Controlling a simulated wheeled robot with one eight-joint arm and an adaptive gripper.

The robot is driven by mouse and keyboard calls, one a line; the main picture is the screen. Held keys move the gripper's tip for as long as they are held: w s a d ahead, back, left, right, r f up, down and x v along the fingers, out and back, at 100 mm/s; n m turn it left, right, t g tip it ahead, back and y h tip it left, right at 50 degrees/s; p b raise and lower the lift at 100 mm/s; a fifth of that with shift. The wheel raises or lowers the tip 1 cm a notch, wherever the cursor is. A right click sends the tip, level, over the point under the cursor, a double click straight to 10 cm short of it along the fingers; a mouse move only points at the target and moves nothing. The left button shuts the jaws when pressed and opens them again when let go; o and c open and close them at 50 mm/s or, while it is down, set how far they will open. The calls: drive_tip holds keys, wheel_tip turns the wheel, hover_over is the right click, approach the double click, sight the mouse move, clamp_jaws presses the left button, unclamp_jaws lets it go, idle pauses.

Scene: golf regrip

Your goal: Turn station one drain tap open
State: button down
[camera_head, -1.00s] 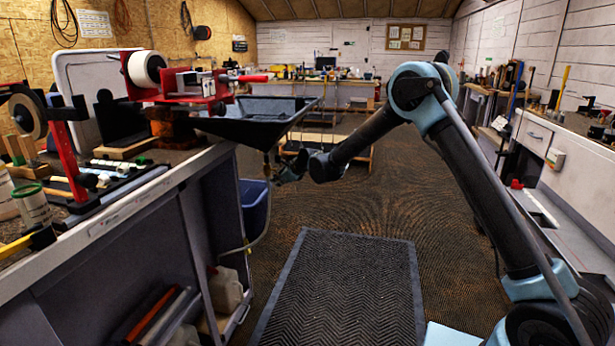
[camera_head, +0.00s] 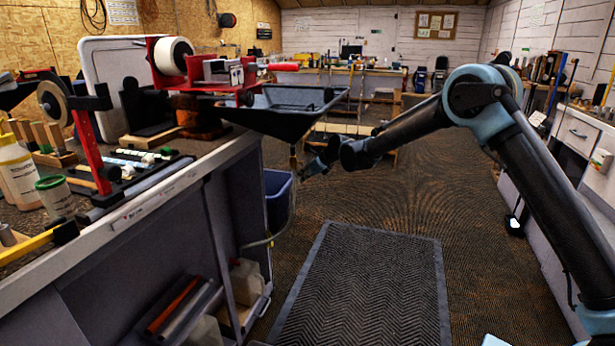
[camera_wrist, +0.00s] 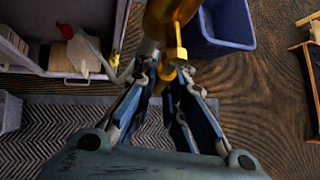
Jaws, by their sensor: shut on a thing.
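The brass drain tap (camera_wrist: 178,32) shows at the top middle of the wrist view. It also hangs small under the dark grey drain tray (camera_head: 290,123) in the head view. My gripper (camera_wrist: 166,76) is shut on a brass part of the tap, seemingly its handle, just below the tap body. The fingers hide part of it, so its exact angle is hard to tell. In the head view my gripper (camera_head: 306,171) is below the tray's outlet, small and dark.
A blue bin (camera_head: 278,195) stands on the floor below the tap, beside the bench (camera_head: 215,170). A pale hose (camera_head: 272,238) runs near it. A black mat (camera_head: 365,280) covers the aisle floor. A red vise (camera_head: 205,75) sits above the tray.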

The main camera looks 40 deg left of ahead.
drive_tip(key=shift+s+a+r, duration=0.1)
drive_tip(key=shift+s+a, duration=0.05)
drive_tip(key=c, duration=1.6)
unclamp_jaws()
drive_tip(key=shift+c, duration=0.2)
drive_tip(key=v, duration=1.2)
